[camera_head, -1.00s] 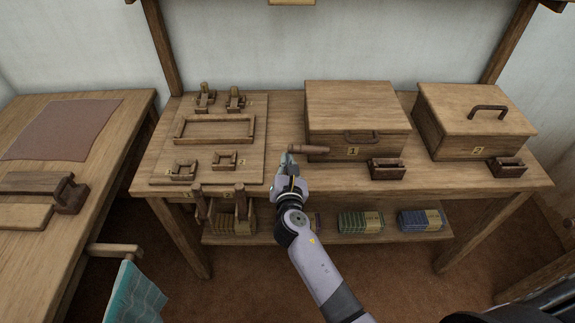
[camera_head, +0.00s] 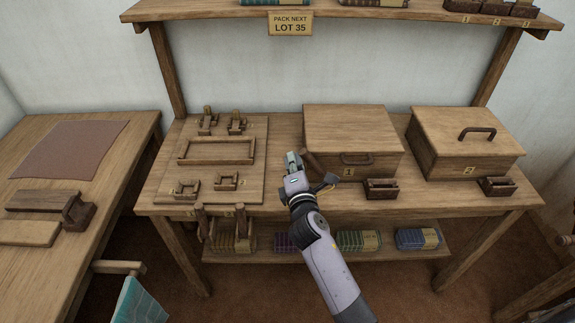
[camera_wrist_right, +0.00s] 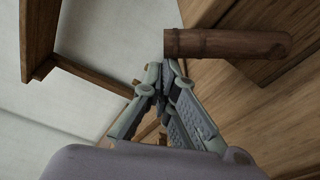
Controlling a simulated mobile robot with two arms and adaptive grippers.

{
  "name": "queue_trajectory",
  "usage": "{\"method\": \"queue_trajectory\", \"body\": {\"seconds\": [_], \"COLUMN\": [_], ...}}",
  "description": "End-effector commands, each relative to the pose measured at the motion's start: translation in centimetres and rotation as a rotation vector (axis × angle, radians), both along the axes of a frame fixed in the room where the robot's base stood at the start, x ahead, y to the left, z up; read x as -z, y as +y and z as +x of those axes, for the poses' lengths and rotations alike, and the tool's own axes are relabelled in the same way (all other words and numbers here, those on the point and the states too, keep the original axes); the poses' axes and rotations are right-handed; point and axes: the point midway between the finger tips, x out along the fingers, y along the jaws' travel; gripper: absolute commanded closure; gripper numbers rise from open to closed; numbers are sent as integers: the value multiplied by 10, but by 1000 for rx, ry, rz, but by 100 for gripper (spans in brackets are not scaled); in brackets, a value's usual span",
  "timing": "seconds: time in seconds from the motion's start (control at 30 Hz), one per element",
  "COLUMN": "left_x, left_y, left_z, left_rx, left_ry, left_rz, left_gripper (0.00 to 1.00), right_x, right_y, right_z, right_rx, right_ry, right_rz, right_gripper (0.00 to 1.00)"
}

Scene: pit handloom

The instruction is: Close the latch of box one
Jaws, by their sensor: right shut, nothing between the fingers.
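Box one (camera_head: 352,125) stands on the table with its lid down, a front handle (camera_head: 357,159) and a label "1" below it. Its latch, a brown wooden bar (camera_head: 312,163), shows slanted at the left of the box front, partly hidden by my right gripper (camera_head: 292,160). The right gripper is shut and empty, just left of the bar. In the right wrist view the round bar (camera_wrist_right: 235,44) lies just beside the closed fingertips (camera_wrist_right: 166,70); I cannot tell if they touch. My left gripper is out of view.
Box two (camera_head: 467,138) stands to the right. A small dark tray (camera_head: 380,189) sits before box one. A board with wooden fittings (camera_head: 258,190) lies left of my gripper. A shelf (camera_head: 200,10) hangs above.

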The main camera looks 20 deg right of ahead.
Motion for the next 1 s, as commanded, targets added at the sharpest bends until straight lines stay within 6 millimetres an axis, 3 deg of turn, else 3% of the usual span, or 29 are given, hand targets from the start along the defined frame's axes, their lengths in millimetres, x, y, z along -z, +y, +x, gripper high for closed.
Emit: {"method": "queue_trajectory", "body": {"seconds": [0.5,1.0], "left_x": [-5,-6], "left_y": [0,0], "left_z": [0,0], "left_rx": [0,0], "left_ry": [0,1], "left_rz": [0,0], "left_gripper": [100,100], "right_x": [-28,-34], "right_y": [-34,-49], "right_z": [-10,-14], "right_rx": [1,1], "right_ry": [-120,-164], "right_rz": [418,572], "right_gripper": [100,100]}}
